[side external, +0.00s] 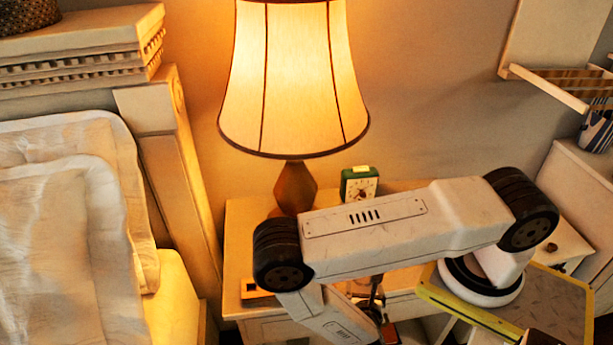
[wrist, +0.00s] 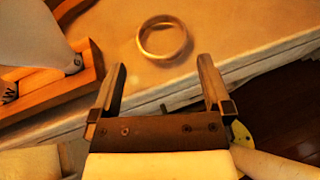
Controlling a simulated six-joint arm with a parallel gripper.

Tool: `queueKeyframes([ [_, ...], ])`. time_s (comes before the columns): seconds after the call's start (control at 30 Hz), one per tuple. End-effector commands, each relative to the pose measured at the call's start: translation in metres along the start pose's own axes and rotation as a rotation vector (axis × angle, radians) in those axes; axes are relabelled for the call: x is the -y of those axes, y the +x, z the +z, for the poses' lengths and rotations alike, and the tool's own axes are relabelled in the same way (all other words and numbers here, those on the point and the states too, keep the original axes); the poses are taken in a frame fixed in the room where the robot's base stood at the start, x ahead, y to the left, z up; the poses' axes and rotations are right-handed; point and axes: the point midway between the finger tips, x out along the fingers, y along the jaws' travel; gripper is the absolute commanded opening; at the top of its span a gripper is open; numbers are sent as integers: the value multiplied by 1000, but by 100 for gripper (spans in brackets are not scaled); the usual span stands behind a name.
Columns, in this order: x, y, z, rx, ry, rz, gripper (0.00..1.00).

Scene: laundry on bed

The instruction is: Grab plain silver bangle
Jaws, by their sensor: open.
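The plain bangle (wrist: 163,39) stands out as a pale, gold-tinted ring in the warm light. It lies on the nightstand top in the wrist view, a short way in from the edge. My gripper (wrist: 162,74) is open in the wrist view, with one finger to each side and nothing between them. The bangle appears beyond the fingertips, roughly centred between them and apart from both. In the side external view my arm covers much of the nightstand, and I cannot make out the bangle there.
A wooden tray (wrist: 90,72) with a pale grey object in it sits left of the bangle. The nightstand (side external: 236,228) also holds a lit lamp (side external: 295,85) and a green clock (side external: 360,184). The bed (side external: 60,230) is at left. Bare tabletop surrounds the bangle's right side.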

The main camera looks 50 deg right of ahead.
Motion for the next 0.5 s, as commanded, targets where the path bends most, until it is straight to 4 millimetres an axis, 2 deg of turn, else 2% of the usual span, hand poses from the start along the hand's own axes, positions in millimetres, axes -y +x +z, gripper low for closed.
queueKeyframes([
  [0.5, 1, 8, -1, -1, 1, -3, 100],
])
